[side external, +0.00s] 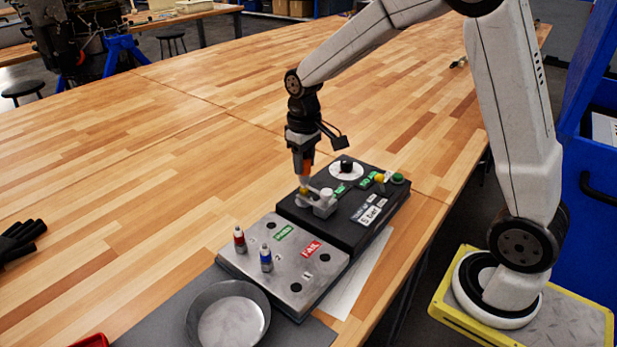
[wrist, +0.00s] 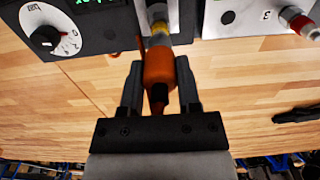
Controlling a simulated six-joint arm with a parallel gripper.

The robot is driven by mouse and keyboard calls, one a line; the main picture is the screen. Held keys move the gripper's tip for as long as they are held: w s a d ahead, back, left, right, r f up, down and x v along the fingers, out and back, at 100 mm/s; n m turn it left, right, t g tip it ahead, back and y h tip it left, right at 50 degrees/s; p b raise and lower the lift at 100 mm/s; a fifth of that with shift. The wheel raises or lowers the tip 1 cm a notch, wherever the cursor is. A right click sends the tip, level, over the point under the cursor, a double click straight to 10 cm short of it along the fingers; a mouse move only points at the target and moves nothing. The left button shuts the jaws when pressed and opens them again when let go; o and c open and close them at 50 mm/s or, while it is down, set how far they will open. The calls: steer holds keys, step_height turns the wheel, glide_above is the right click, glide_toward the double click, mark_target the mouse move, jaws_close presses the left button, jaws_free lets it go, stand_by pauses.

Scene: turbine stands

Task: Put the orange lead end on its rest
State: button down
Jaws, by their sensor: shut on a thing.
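My gripper (side external: 303,150) points down over the front-left edge of the black instrument box. It is shut on the orange lead end (wrist: 158,68), which sits between the two fingers in the wrist view. The orange sleeve also shows below the jaws in the side view (side external: 308,168). A yellow band and a grey tip lie beyond the sleeve, at a pale grey fitting (side external: 323,202) on the box edge. I cannot tell whether the tip touches this fitting. No part is clearly marked as the rest.
The black box (side external: 375,222) carries a white dial (side external: 346,170), buttons and a display. A grey plate (side external: 305,285) beside it holds a red-and-white piece (side external: 239,240), a blue-and-white piece (side external: 265,258) and dark holes. A round dish (side external: 228,318) stands in front.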

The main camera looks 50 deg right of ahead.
steer(key=shift+r, duration=0.75)
stand_by(0.8)
steer(key=shift+r, duration=0.75)
glide_above(320, 183)
steer(key=f, duration=0.2)
steer(key=shift+r, duration=0.1)
steer(key=shift+f, duration=0.2)
steer(key=shift+f, duration=2.15)
steer(key=shift+f, duration=1.05)
stand_by(0.6)
